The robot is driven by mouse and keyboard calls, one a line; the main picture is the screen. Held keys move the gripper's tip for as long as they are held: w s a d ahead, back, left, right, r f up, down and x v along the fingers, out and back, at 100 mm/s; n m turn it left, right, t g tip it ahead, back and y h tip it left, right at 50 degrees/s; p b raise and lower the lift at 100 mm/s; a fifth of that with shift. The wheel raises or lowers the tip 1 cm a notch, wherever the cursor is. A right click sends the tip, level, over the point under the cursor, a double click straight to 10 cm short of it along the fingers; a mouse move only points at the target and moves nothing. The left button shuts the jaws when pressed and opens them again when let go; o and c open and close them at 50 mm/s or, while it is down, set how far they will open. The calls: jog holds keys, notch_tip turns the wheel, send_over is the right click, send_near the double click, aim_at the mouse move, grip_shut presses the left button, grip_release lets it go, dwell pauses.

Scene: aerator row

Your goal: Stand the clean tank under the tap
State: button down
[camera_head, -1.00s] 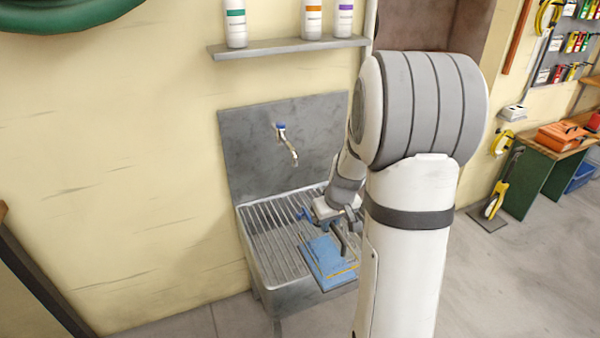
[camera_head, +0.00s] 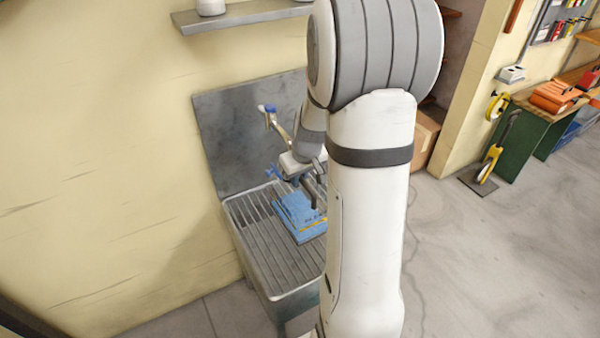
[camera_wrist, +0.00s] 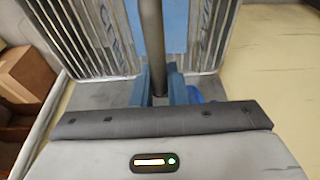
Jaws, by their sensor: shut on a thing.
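The tank (camera_head: 298,220) is a blue, box-like body with a yellow line along its near edge and a dark upright handle. It is over the ribbed sink top, in front of the tap (camera_head: 277,124); whether it touches the ribs is unclear. My gripper (camera_head: 290,171) is shut on the handle. In the wrist view, the blue fingers of my gripper (camera_wrist: 161,88) close on the dark handle, and part of the blue tank (camera_wrist: 163,25) shows behind. My arm hides the tank's right side in the head view.
The steel sink (camera_head: 253,240) has a ribbed top, with free room left of the tank. A grey splash panel (camera_head: 235,130) stands behind it. A shelf (camera_head: 240,14) hangs above. A cardboard box (camera_head: 425,135) is to the right, behind my arm.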

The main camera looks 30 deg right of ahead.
aim_at(302, 189)
jog(key=shift+s+d+f+b, duration=0.15)
jog(key=shift+f+b, duration=0.65)
jog(key=shift+f, duration=0.45)
jog(key=shift+w+d+f+b, duration=0.15)
jog(key=shift+f+b, duration=0.65)
jog(key=shift+f, duration=0.45)
jog(key=shift+s, duration=0.1)
jog(key=shift+s+b, duration=0.1)
jog(key=shift+b, duration=0.3)
jog(key=shift+f+b, duration=1)
jog(key=shift+b, duration=0.05)
jog(key=c, duration=1.3)
grip_release()
jog(key=shift+c, duration=0.2)
jog(key=shift+s+f, duration=0.1)
